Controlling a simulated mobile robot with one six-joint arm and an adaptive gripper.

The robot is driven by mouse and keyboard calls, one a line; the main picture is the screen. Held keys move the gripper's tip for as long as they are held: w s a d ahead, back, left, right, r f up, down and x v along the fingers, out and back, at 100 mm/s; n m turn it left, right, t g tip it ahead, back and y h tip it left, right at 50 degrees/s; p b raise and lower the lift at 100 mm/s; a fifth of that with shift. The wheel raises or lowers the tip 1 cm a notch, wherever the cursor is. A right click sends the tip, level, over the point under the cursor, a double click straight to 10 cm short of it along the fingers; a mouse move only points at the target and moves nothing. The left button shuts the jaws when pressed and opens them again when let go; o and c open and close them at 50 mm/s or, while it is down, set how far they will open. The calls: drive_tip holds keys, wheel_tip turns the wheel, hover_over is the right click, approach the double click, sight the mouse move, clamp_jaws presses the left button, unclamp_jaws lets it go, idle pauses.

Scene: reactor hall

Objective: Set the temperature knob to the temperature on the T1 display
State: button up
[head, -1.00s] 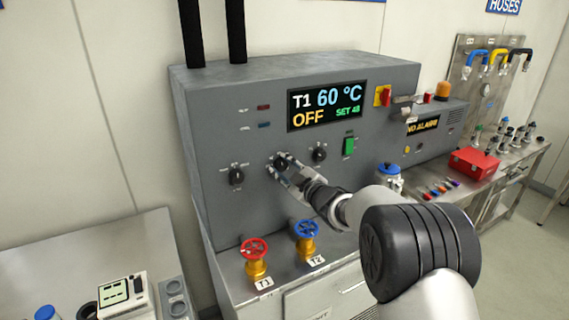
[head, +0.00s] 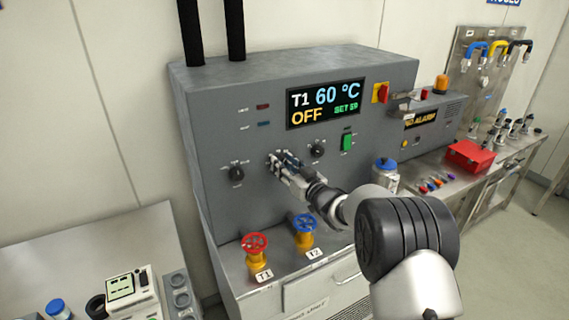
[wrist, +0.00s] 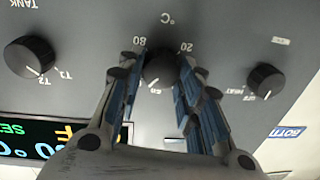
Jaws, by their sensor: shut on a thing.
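The display (head: 326,106) on the grey panel reads T1, 60 °C, OFF and a small green SET value that looks like 59. The temperature knob (wrist: 160,68) is black and round, with a °C scale around it; 80 and 20 are legible in the wrist view. My gripper (head: 280,161) is at the panel, shut on this knob, with one finger (wrist: 125,85) on each side. In the head view the gripper mostly covers the knob. In the wrist view, its pointer seems to be near the lower mark.
The tank knob (head: 317,149) is close on the right, and another black knob (head: 237,174) is on the left. A green switch (head: 347,142) is further right. Red (head: 255,245) and blue (head: 304,223) valve wheels stand below on the ledge.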

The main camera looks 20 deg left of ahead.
drive_tip(key=shift+m, duration=0.7)
drive_tip(key=o, duration=1.1)
drive_tip(key=shift+c, duration=0.2)
drive_tip(key=v, duration=1.2)
